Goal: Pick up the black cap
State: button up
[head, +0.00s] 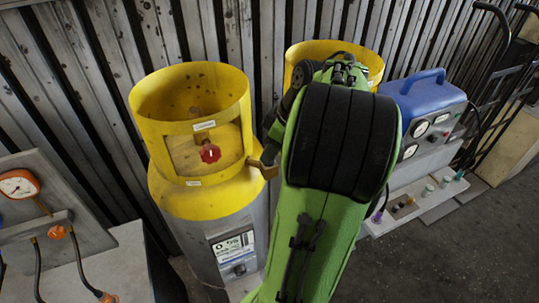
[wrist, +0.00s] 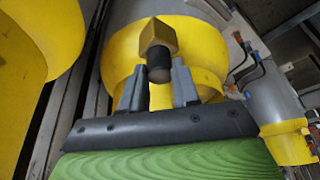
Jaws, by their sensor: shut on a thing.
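The black cap (wrist: 159,66) is a short dark cylinder. In the wrist view it sits against the end of a brass fitting (wrist: 158,36), in line with it. My gripper (wrist: 158,76) has its two grey fingers on either side of the cap, shut on it. In the head view the brass fitting (head: 264,168) sticks out from the right side of the yellow collar (head: 165,128) of a grey cylinder. My green and black arm hides most of my gripper there, and I cannot make out the cap.
A second yellow collar (head: 330,49) is behind my arm. A blue case with gauges (head: 425,98) stands on a bench at right. A gauge panel (head: 20,190) with hoses is at left. A corrugated wall closes the back. Open floor (head: 450,245) shows at lower right.

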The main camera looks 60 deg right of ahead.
jog(key=shift+w+r, duration=0.15)
jog(key=shift+r, duration=0.15)
notch_tip(320, 180, up, 10)
jog(key=p, duration=0.5)
jog(key=shift+f, duration=0.25)
jog(key=shift+f, duration=0.1)
